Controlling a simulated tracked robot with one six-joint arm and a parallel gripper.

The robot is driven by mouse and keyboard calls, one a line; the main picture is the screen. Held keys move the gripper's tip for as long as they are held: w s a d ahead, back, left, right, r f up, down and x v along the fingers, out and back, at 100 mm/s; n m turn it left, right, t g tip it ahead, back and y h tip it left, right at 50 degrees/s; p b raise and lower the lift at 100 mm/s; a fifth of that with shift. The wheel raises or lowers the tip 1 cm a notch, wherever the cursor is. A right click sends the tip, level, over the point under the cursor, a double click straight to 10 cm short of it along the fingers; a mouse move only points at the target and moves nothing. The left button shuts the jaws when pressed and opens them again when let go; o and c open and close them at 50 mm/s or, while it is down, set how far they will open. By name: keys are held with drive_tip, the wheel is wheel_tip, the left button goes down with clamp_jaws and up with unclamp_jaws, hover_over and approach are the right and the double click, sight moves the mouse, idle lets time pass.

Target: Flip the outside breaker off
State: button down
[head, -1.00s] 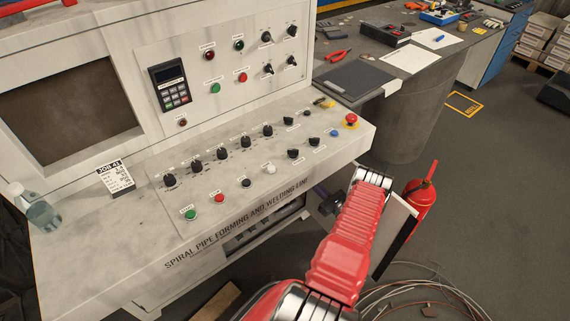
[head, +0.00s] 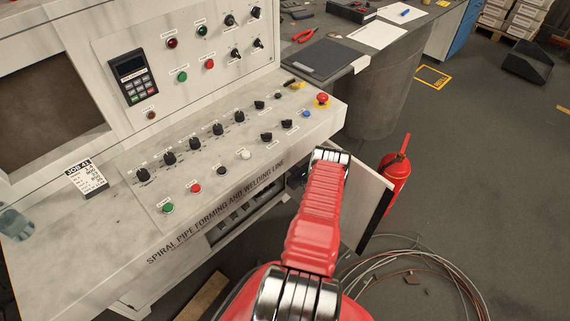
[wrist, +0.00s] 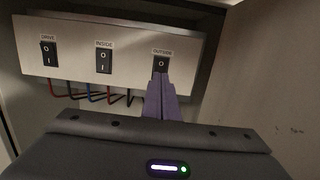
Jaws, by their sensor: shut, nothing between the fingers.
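The outside breaker (wrist: 161,63) is a black rocker switch under an "OUTSIDE" label in the wrist view. It is the right one of three on a pale panel (wrist: 130,75). My gripper (wrist: 160,88) is shut and empty. Its purple fingertips are at the lower part of this breaker and hide its lower half. I cannot tell whether they touch it. The inside breaker (wrist: 103,61) is in the middle and the drive breaker (wrist: 48,54) at the left. In the head view my arm hides most of the breaker compartment below the console.
Coloured wires (wrist: 90,93) hang under the breaker panel. A cabinet wall (wrist: 255,70) stands close on the right. In the head view an open door (head: 367,205), a red extinguisher (head: 397,170) and coiled cable (head: 415,265) are right of my arm. The console (head: 215,165) is above left.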

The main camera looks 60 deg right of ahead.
drive_tip(key=x, duration=0.9)
drive_tip(key=shift+s, duration=0.1)
